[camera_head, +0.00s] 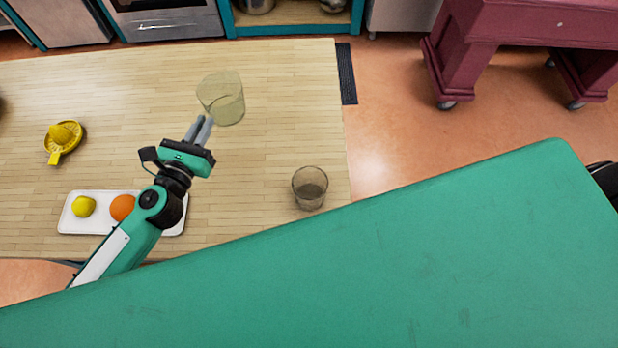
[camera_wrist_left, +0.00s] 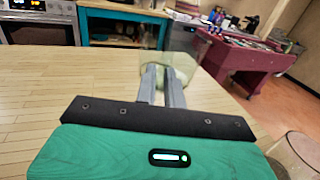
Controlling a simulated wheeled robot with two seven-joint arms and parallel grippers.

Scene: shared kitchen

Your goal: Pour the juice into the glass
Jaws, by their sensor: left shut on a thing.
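A clear jug (camera_head: 221,98) with pale yellow-green juice is at the far middle part of the wooden table. My left gripper (camera_head: 203,122) is shut on the near side of this jug; I cannot tell whether its base is off the table. In the left wrist view the see-through jug (camera_wrist_left: 191,62) is just beyond my fingertips (camera_wrist_left: 163,72). The drinking glass (camera_head: 309,188) stands upright near the table's right edge, right of and nearer than my left gripper. Part of the glass also shows at the lower right of the left wrist view (camera_wrist_left: 297,156). My right gripper is out of view.
A yellow juicer (camera_head: 63,138) stands on the wooden table (camera_head: 120,95) at the left. A white tray (camera_head: 72,222) holds a lemon (camera_head: 83,206) and an orange (camera_head: 122,207) beside my left arm. The table between jug and glass is clear.

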